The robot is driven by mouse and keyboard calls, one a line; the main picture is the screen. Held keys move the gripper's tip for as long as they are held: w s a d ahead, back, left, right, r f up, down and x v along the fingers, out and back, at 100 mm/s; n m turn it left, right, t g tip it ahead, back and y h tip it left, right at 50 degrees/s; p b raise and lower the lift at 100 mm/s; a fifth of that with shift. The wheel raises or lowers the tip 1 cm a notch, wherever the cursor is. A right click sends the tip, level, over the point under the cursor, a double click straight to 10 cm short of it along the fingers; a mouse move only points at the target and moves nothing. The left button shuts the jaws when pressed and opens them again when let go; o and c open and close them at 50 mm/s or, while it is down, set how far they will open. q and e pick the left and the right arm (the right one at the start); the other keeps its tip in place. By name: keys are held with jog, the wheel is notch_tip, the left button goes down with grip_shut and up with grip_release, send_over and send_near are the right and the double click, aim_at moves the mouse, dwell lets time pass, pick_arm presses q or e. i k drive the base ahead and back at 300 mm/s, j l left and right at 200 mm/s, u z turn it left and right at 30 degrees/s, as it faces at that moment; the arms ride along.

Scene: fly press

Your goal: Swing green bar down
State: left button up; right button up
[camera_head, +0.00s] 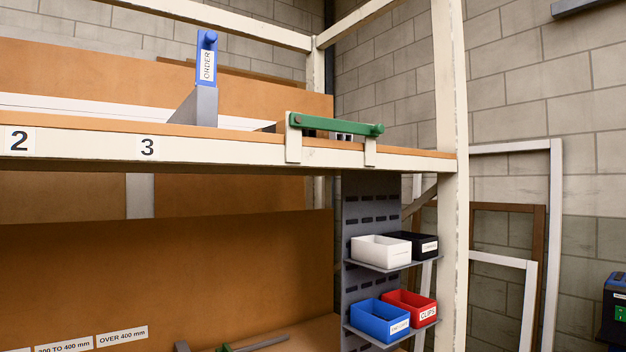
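A green bar (335,124) lies roughly level across the front edge of the upper shelf, on its right part. It has a round dark pivot at its left end and a green knob at its right end. Two off-white brackets hold it at the shelf edge, one near each end. Small dark items show just behind the bar, partly hidden by it. Neither of my grippers is in view.
The shelf (220,143) bears number labels and a blue ORDER lever (207,60) on a grey stand. A white upright (452,180) stands right of the bar. Below hang white (380,252), black, blue (379,320) and red (411,307) bins. Frames lean against the wall.

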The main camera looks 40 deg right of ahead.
aim_at(299, 120)
jog(key=z, duration=1.45)
